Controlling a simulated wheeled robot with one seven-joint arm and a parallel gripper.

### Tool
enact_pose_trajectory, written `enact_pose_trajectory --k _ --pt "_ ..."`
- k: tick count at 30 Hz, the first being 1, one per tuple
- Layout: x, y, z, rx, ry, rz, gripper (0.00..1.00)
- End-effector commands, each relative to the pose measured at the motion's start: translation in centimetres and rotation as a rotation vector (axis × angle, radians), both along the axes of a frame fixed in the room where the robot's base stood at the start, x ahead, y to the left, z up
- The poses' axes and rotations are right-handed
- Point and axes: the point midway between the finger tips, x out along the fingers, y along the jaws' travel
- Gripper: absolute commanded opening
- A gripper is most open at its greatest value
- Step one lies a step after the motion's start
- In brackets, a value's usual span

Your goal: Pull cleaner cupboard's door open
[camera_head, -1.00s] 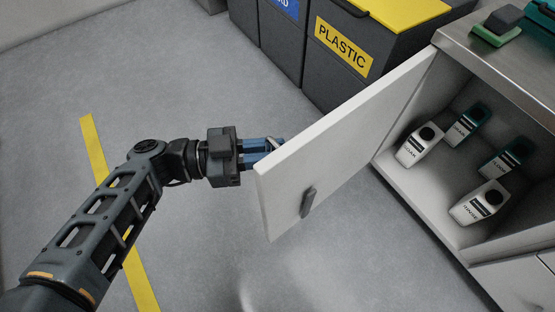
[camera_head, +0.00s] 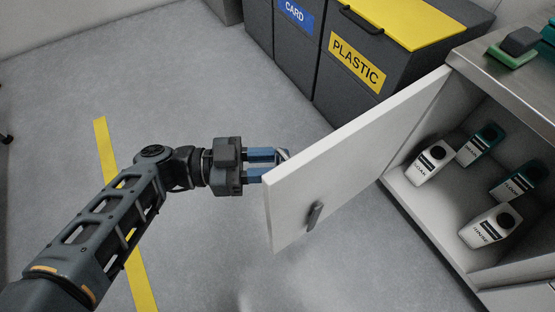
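The cleaner cupboard's white door (camera_head: 350,150) stands wide open, swung out toward the left from its hinge side by the bin. A small grey handle (camera_head: 314,216) sits low on the door face turned toward me. My gripper (camera_head: 279,159) is at the door's upper free edge, on the far side. Its blue fingers reach to the edge, and their tips are partly hidden behind the door.
A dark bin with a yellow lid (camera_head: 412,20) and a PLASTIC label stands behind the door, beside a CARD bin (camera_head: 285,55). A green and black item (camera_head: 514,46) lies on the metal counter (camera_head: 485,55). The grey floor at left is clear, with yellow tape (camera_head: 101,140).

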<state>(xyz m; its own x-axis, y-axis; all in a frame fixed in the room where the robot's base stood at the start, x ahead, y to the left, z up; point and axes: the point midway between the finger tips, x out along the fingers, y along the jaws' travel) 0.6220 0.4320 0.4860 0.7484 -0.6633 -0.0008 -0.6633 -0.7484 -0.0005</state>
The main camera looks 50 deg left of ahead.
Motion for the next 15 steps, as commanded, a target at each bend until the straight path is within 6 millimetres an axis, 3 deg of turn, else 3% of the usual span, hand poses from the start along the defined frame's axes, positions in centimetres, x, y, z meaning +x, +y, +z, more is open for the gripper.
enact_pose_trajectory --k 9,15 --pt "-3.8 3.5 -0.1 0.001 0.004 0.003 0.29" --pt "-5.1 4.5 0.0 0.001 0.003 0.002 0.29"
